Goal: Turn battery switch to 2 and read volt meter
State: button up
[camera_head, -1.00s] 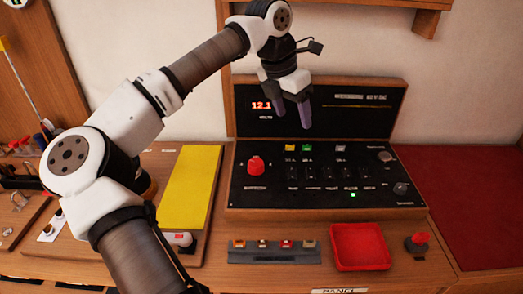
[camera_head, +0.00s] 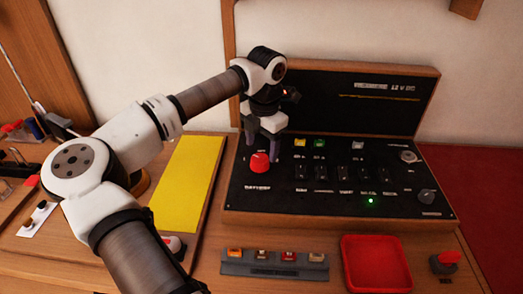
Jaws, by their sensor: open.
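The battery switch is a red knob (camera_head: 260,163) on the left part of the black control panel (camera_head: 240,205). My gripper (camera_head: 261,149) is open, pointing down, with its fingers just above and behind the red knob. I cannot tell whether the fingers touch the knob. The knob's setting and position marks are too small to read. The upright black back panel (camera_head: 350,115) stands behind. Its volt meter display is hidden behind my arm and gripper.
Several small switches and a lit green lamp (camera_head: 371,201) are right of the knob. A fuse strip (camera_head: 273,269), a red tray (camera_head: 376,281) and a red-topped switch (camera_head: 444,262) lie in front. A yellow board (camera_head: 187,190) lies left.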

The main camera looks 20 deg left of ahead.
aim_at(261, 158)
jog(key=shift+a+f+p, duration=0.1)
jog(key=shift+f+p, duration=0.2)
jog(key=shift+f, duration=1.55)
